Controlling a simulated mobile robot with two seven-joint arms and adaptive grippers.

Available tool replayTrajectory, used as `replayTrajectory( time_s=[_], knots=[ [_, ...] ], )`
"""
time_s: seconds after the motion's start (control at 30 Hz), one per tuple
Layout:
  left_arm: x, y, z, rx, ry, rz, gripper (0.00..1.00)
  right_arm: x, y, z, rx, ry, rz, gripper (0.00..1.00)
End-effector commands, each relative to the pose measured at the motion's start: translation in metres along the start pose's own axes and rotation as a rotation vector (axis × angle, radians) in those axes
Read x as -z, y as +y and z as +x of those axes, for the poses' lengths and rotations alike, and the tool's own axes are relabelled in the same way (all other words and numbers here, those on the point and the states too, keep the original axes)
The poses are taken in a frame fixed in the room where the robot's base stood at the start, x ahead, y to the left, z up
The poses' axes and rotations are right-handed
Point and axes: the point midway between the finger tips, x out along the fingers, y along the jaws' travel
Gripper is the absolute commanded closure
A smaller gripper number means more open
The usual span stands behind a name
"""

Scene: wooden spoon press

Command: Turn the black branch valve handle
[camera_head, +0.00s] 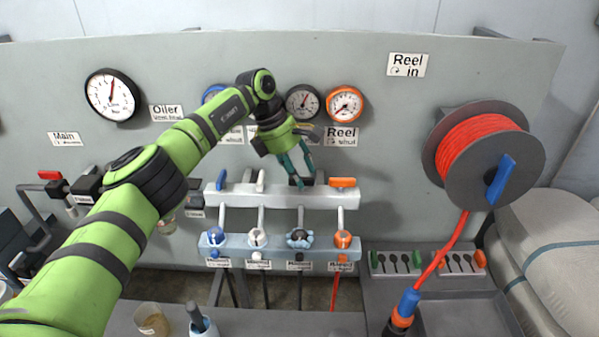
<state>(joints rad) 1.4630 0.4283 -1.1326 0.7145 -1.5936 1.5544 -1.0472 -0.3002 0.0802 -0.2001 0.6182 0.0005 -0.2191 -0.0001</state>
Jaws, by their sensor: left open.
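A manifold bar (330,197) on the grey panel carries a row of valve handles: blue, white, black and orange. The black branch valve handle (302,181) is third from the left and is partly hidden by my left gripper (300,170). The left gripper is open and points down, its teal fingers at the black handle. I cannot tell whether they touch it. My green left arm comes in from the left and covers part of the panel. My right gripper is not in view.
The orange handle (342,182) is close on the right and the white handle (260,182) on the left. Gauges, including a black-rimmed one (302,101), sit above. A red hose reel (482,155) stands to the right. A beaker (151,319) is at the front.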

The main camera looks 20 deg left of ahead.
Motion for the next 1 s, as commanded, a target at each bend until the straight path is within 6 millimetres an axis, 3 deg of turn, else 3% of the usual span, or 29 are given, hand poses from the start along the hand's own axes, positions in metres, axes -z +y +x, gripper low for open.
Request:
replayTrajectory(
  time_s=[0.3, 0.5, 0.7, 1.0],
  knots=[
    [-0.001, 0.001, -0.066, -0.006, -0.002, -0.001, 0.55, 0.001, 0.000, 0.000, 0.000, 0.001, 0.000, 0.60],
    [-0.001, 0.000, -0.099, -0.005, -0.002, 0.000, 0.55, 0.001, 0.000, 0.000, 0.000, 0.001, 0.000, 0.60],
    [-0.001, 0.000, -0.112, -0.003, -0.001, 0.002, 0.55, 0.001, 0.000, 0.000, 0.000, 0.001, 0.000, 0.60],
    [-0.001, 0.000, -0.113, -0.003, -0.001, 0.002, 0.55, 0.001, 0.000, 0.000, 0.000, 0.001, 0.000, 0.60]
  ],
)
